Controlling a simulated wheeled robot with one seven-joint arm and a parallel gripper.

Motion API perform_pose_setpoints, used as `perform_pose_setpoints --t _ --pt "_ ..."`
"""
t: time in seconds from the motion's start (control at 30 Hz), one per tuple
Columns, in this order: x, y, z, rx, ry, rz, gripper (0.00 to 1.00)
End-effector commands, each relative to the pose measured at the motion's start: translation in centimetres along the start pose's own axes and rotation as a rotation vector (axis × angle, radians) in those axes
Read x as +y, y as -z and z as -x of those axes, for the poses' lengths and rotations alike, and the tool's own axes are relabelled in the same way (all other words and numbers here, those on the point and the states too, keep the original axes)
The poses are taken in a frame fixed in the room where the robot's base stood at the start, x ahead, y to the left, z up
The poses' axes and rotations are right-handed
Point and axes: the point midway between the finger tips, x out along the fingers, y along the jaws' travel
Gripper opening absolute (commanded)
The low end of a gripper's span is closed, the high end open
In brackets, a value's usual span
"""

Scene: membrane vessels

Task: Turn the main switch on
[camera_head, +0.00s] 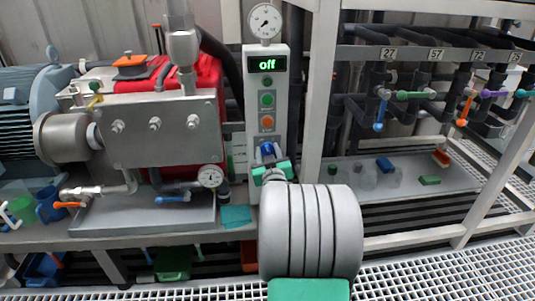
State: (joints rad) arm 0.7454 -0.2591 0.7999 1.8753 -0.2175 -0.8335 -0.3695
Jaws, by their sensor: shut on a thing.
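The control panel (282,108) is a narrow upright light-grey box with a display (267,65) that reads "off" in green. Below it are a small dark green button (266,81), a green button (267,99) and an orange button (267,122). The blue main switch knob (266,148) sits near the panel's bottom. My gripper (268,165) is at the knob, with its green-tipped fingers shut on it. My arm's wide grey link hides the area below the panel.
A red pump (205,75) with a steel block stands left of the panel. A white post (318,95) stands close to its right. Pipes with coloured valve handles (415,94) and a tray (345,190) with small items are at the right.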

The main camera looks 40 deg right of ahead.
Motion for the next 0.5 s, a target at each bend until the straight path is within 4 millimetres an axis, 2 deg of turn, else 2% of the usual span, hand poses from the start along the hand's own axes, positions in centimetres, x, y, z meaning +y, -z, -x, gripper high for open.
perform_pose_setpoints --t 0.5 --pt "0.43 -0.16 0.0 -0.001 -0.001 -0.474 0.01"
